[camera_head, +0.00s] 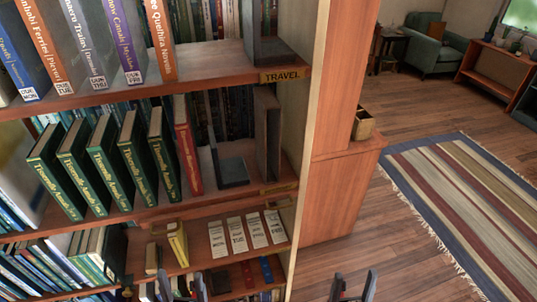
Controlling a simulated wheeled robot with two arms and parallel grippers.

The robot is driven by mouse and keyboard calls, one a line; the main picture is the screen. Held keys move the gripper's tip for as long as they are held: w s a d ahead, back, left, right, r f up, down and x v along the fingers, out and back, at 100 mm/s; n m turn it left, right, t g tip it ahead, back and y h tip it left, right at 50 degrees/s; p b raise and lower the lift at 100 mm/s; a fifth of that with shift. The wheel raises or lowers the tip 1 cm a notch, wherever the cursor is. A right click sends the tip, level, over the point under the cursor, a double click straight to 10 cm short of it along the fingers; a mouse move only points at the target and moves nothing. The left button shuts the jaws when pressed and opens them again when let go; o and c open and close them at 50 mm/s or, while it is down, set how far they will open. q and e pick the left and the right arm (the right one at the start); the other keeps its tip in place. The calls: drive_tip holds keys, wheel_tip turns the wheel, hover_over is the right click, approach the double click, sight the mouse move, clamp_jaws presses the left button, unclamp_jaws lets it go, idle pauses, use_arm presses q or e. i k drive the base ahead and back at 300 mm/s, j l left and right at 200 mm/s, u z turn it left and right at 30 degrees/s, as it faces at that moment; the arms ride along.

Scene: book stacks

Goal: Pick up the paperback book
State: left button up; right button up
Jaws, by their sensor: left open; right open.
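No single book is clearly marked as the paperback. A small yellow book (178,244) stands on the lower shelf (205,262), left of several white due-date cards (247,233). A slim red book (188,150) leans beside several green volumes (104,160) on the middle shelf. Books with due labels, including an orange-spined one (160,40), stand on the top shelf. My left gripper (183,288) is at the bottom edge, below the yellow book, open and partly cut off. My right gripper (353,288) is open and empty over the floor, right of the bookcase.
Grey bookends (231,168) stand right of the red book. The bookcase side panel (337,195) separates the shelves from the open wooden floor (400,255). A striped rug (470,195) and a green armchair (436,50) are farther right.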

sight(157, 11)
drive_tip(key=k+l+u, duration=0.25)
drive_tip(key=k+l, duration=0.3)
drive_tip(key=k+l+u, duration=0.25)
drive_tip(key=k+l, duration=0.35)
drive_tip(key=i+j, duration=0.4)
drive_tip(key=j, duration=0.15)
drive_tip(key=i+j, duration=0.45)
drive_tip(key=j, duration=0.15)
